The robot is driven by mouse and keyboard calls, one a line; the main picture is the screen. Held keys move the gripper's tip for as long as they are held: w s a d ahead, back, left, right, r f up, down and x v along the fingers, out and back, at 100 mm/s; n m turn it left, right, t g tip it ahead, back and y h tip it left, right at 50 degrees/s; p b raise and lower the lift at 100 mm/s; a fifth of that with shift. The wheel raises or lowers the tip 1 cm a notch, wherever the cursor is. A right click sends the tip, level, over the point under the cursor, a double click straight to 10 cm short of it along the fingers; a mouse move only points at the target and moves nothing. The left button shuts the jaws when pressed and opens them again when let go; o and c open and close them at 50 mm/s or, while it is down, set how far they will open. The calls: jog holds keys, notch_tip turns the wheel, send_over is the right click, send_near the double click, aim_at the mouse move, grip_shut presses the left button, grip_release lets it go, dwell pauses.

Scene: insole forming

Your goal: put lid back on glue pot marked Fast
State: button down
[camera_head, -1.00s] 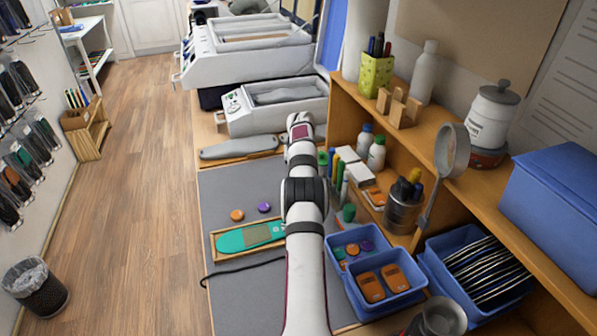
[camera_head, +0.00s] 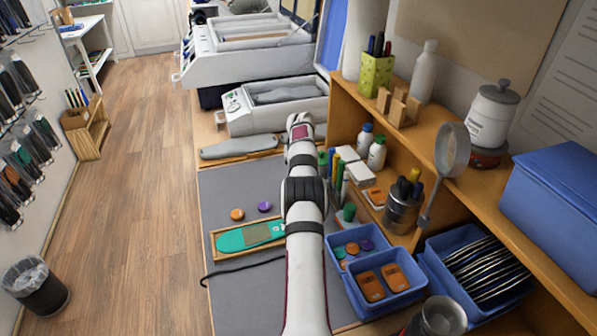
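A white pot with a grey top (camera_head: 493,115) stands on the wooden upper shelf at the right, on a dark red base. The print on it is too small to read, so I cannot tell whether it says Fast. A grey, open-looking round container (camera_head: 438,318) is cut off by the bottom edge; no label can be read on it. I cannot make out a loose lid for certain. My arm reaches up over the mat from the bottom middle. My gripper is not visible; the far end of the arm hides it.
White bottles (camera_head: 376,154) and pens stand on the lower shelf (camera_head: 372,204). Blue bins (camera_head: 408,296) sit beside the arm. A green insole (camera_head: 240,237) in a wooden tray, an orange disc (camera_head: 237,215) and a purple disc (camera_head: 265,207) lie on the grey mat (camera_head: 235,290), otherwise largely clear.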

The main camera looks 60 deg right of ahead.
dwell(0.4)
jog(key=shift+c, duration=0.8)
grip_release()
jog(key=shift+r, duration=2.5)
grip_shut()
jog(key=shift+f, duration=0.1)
